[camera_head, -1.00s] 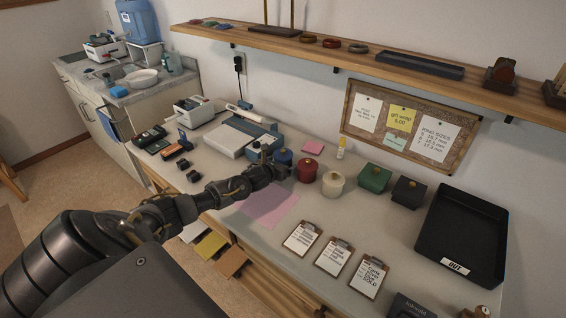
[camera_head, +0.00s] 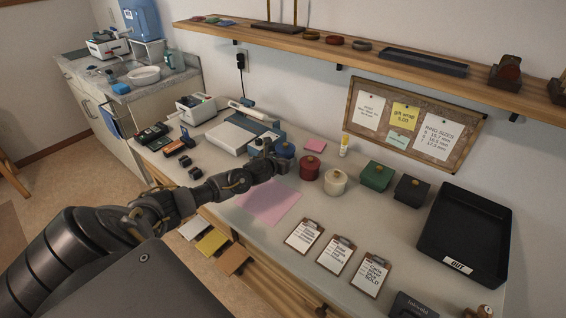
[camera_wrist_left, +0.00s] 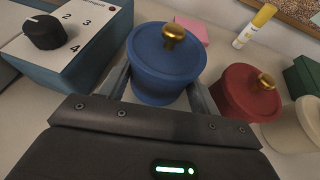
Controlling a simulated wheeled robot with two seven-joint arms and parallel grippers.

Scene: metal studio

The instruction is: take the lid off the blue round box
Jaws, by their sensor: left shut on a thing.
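The blue round box (camera_head: 287,153) stands at the left end of a row of boxes on the counter. In the left wrist view its blue lid (camera_wrist_left: 152,55) with a gold knob (camera_wrist_left: 173,35) sits on the blue body (camera_wrist_left: 160,92). My left gripper (camera_head: 272,157) is at the box and partly covers it in the head view. In the left wrist view its fingers (camera_wrist_left: 160,96) lie on either side of the body, below the lid rim, shut on it. Whether the box is lifted cannot be told. My right gripper is not in view.
A red round box (camera_head: 309,169) stands close to the right, then a cream one (camera_head: 334,183), a green box (camera_head: 376,176) and a dark box (camera_head: 411,191). A dialled device (camera_wrist_left: 70,40) is close on the left. The pink sheet (camera_head: 268,203) in front is bare.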

